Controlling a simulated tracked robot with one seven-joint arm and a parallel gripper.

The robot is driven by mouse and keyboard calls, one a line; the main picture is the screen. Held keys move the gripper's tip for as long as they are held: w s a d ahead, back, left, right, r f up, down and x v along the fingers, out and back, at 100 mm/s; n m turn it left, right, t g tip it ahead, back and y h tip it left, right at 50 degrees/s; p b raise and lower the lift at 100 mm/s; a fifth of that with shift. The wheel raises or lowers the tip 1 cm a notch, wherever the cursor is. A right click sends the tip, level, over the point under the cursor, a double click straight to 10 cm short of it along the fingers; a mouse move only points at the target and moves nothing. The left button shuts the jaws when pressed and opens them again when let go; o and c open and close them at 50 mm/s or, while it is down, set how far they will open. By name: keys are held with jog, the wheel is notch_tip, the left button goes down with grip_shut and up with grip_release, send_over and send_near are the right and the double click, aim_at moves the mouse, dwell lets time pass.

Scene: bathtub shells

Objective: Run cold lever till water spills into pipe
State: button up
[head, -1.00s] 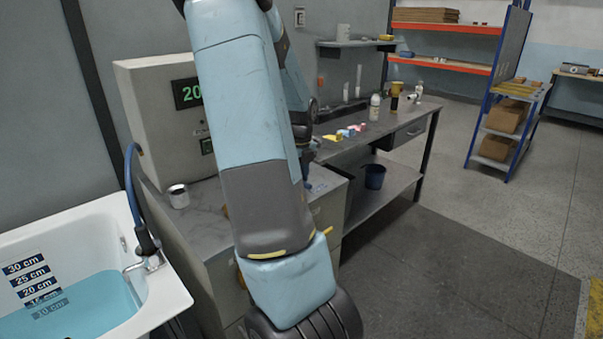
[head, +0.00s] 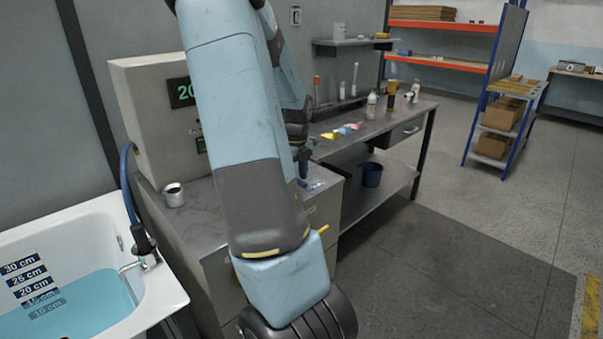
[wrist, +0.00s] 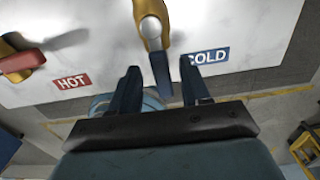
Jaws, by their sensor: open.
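In the wrist view, the cold lever (wrist: 161,74) is a blue handle on a brass valve (wrist: 151,24), beside the blue COLD label (wrist: 208,56). My gripper (wrist: 164,86) is open. Its dark fingers stand on either side of the lever's end, with a gap on both sides; depth is hard to judge. In the head view, my arm hides the valve. The white tub (head: 172,290) at left holds blue water (head: 90,310), its surface near the lower marks of the depth scale (head: 30,283). A metal spout (head: 130,267) sits at the tub's right side. I cannot make out the pipe clearly.
A red lever (wrist: 20,62) on a brass valve stands by the HOT label (wrist: 72,82). A blue hose (head: 127,185) runs down by the tub. A metal cup (head: 174,194) stands on the grey counter. The workbench (head: 400,118) holds bottles and small items.

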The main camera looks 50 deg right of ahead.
notch_tip(320, 180, up, 14)
jog(key=shift+f, duration=0.25)
dwell(7.1)
